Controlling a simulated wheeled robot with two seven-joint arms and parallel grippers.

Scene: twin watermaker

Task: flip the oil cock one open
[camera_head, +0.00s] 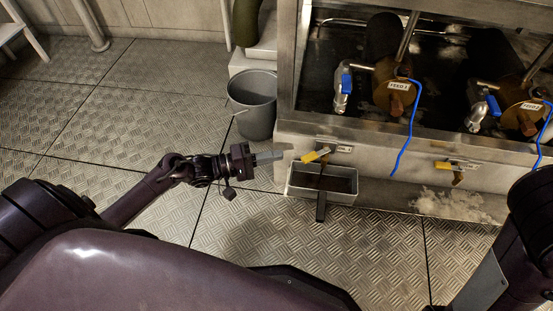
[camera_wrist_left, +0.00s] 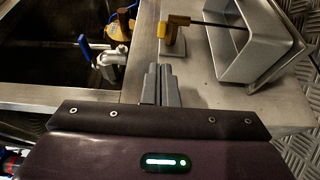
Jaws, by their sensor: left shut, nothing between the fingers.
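A small cock with a yellow handle (camera_head: 316,155) sits on the front face of the metal unit, below the pump labelled FEED 1. Its handle lies roughly sideways, slightly tilted, in the head view. The yellow handle also shows in the left wrist view (camera_wrist_left: 178,21), a little beyond the fingertips. My left gripper (camera_head: 279,155) is shut and empty, just left of the cock and apart from it. Its two grey fingers are together in the left wrist view (camera_wrist_left: 157,72). My right arm shows at the right edge, but its gripper is out of view.
A metal drip tray (camera_head: 340,185) with a dark bar hangs under the cock. A second yellow-handled cock (camera_head: 455,166) is farther right. Blue-handled valves (camera_head: 343,85) and blue cords are above. A grey bucket (camera_head: 253,105) stands left of the unit. The floor at left is clear.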

